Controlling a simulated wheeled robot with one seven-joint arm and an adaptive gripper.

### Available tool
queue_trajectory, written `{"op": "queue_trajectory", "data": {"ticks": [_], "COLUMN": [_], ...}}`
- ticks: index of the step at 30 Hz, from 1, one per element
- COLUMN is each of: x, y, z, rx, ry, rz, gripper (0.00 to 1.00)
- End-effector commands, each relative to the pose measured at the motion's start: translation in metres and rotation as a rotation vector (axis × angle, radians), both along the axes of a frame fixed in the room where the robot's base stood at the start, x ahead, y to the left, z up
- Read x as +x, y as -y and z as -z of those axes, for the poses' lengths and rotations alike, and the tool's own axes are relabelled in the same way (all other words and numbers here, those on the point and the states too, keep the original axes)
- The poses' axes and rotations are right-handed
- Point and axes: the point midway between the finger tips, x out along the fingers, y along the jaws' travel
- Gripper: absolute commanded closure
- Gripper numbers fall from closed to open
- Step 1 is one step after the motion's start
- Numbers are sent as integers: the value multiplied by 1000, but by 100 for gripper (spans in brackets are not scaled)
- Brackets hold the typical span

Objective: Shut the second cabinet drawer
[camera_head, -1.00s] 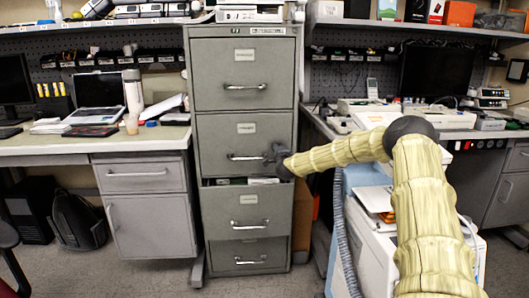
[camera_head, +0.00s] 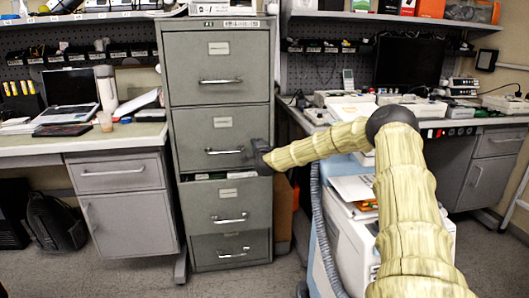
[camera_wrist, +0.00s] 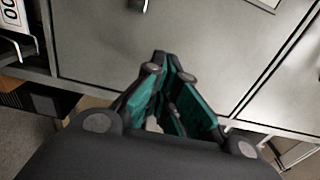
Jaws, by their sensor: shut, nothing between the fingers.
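The grey filing cabinet (camera_head: 263,60) stands in the middle of the head view with its drawers stacked. The third drawer from the top (camera_head: 200,205) is pulled out a little, with papers showing in the gap along its top edge. The second drawer from the top (camera_head: 195,135) and the other drawers look closed. My gripper (camera_head: 258,157) is at the right side of the cabinet front, just right of the second-from-top drawer's handle (camera_head: 225,151). In the wrist view my gripper (camera_wrist: 160,62) is shut and empty before a grey drawer front (camera_wrist: 200,40); contact cannot be told.
A desk with a laptop (camera_head: 70,98) is left of the cabinet. A white and blue machine (camera_head: 335,215) stands right of it, below my arm, close to the right bench. Open floor lies in front of the cabinet.

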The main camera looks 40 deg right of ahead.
Motion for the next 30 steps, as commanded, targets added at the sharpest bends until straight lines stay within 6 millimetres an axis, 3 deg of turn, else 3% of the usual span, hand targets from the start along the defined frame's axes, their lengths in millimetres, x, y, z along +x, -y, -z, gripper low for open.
{"op": "queue_trajectory", "data": {"ticks": [6,15,22,30], "x": [-27,-67,-81,-83], "y": [-28,-52,-61,-63], "z": [-1,3,4,4], "rx": [3,6,4,3], "ry": [-1,-3,-4,-5], "rz": [-8,-8,-8,-8], "gripper": [100,100,100,100]}}
